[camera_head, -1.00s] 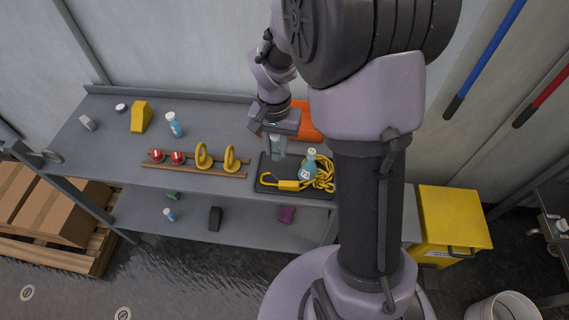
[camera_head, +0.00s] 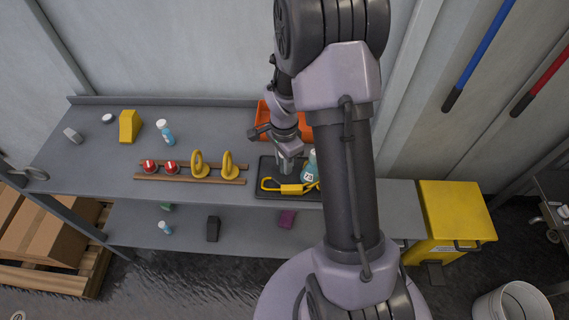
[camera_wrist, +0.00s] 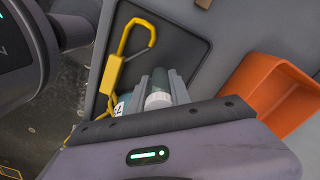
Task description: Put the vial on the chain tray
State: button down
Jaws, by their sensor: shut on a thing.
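My gripper (camera_head: 289,166) is shut on a small vial, whose white cap (camera_wrist: 158,100) and teal body show between the fingers in the wrist view. The fingers are over the back part of the dark chain tray (camera_head: 265,168). I cannot tell whether the vial touches the tray. The tray holds a yellow chain with a hook (camera_head: 290,189), also visible in the wrist view (camera_wrist: 112,75). A teal labelled bottle (camera_head: 309,173) stands on the tray just right of my gripper. My arm hides the tray's right side.
An orange bin (camera_head: 267,123) stands behind the tray. To the left are wooden rails (camera_head: 190,180) with yellow rings and red-topped pieces. Another white-capped bottle (camera_head: 167,133) and a yellow wedge (camera_head: 130,126) stand on the grey bench (camera_head: 90,165).

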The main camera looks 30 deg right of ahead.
jog(key=shift+f, duration=0.2)
jog(key=c, duration=1.2)
grip_release()
jog(key=shift+r, duration=0.1)
notch_tip(320, 180, up, 12)
jog(key=p, duration=0.4)
jog(key=shift+r, duration=0.1)
jog(key=s+a+r+n+t, duration=0.2)
jog(key=s+a+r+n, duration=0.2)
jog(key=a+r, duration=0.3)
jog(key=s+a+r+n+t, duration=0.2)
jog(key=s+a+r+n, duration=0.15)
jog(key=r, duration=0.55)
jog(key=s+a+r+n, duration=0.1)
jog(key=s+a, duration=0.1)
jog(key=s, duration=0.1)
jog(key=s+a+r+n+t+y, duration=0.1)
jog(key=s+a+n, duration=0.1)
jog(key=s, duration=0.1)
jog(key=s+a+r+n+y, duration=0.1)
jog(key=s+a+n, duration=0.1)
jog(key=s, duration=0.1)
jog(key=shift+s+a+r+n+t, duration=0.15)
jog(key=shift+s+r+n+t, duration=0.1)
jog(key=shift+t, duration=0.15)
